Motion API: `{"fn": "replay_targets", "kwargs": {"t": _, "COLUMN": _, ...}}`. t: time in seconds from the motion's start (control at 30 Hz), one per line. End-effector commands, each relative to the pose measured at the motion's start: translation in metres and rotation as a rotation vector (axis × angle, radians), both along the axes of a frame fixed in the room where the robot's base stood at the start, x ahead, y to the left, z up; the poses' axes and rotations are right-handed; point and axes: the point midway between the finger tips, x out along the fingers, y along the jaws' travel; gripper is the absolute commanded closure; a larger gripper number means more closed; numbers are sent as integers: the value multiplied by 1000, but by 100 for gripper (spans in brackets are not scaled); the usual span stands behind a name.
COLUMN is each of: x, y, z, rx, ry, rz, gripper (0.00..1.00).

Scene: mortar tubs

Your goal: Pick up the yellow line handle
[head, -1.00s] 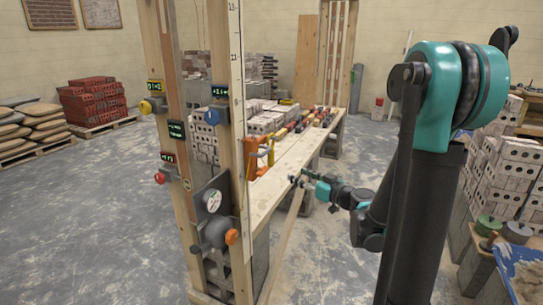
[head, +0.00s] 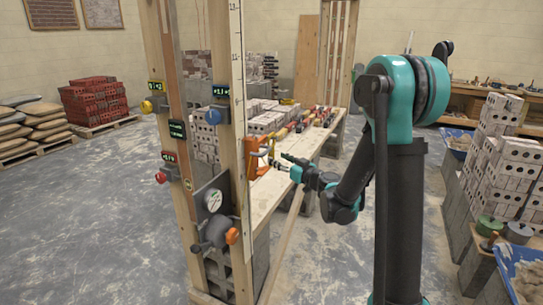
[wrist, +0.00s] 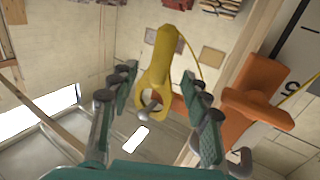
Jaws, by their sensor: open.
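The yellow line handle (wrist: 164,55) hangs near the top middle of the wrist view, with a forked, looped end pointing down toward my gripper. In the head view a small patch of its yellow (head: 271,148) shows beside the orange bracket (head: 256,160) on the wooden post. My gripper (wrist: 157,88) is open, with one finger on each side of the handle's lower end in the picture. The fingers do not appear to touch it. In the head view my gripper (head: 284,163) is just right of the bracket.
The orange bracket (wrist: 258,95) stands close to the right finger in the wrist view, and a thin yellow line runs from the handle. A measuring staff (head: 239,90) stands on the post (head: 227,60). A plank bench (head: 285,185) with bricks lies below.

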Motion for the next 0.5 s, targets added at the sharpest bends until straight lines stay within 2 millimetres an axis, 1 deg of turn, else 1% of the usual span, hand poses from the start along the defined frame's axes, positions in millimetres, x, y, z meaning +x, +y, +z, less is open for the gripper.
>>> {"fn": "replay_targets", "kwargs": {"t": 0.17, "x": 10, "y": 11, "z": 2, "rx": 0, "ry": 0, "rz": 2, "gripper": 52}}
{"fn": "replay_targets", "kwargs": {"t": 0.4, "x": 34, "y": 33, "z": 4, "rx": 0, "ry": 0, "rz": 2, "gripper": 52}}
{"fn": "replay_targets", "kwargs": {"t": 0.5, "x": 37, "y": 36, "z": 4, "rx": 0, "ry": 0, "rz": 1, "gripper": 52}}
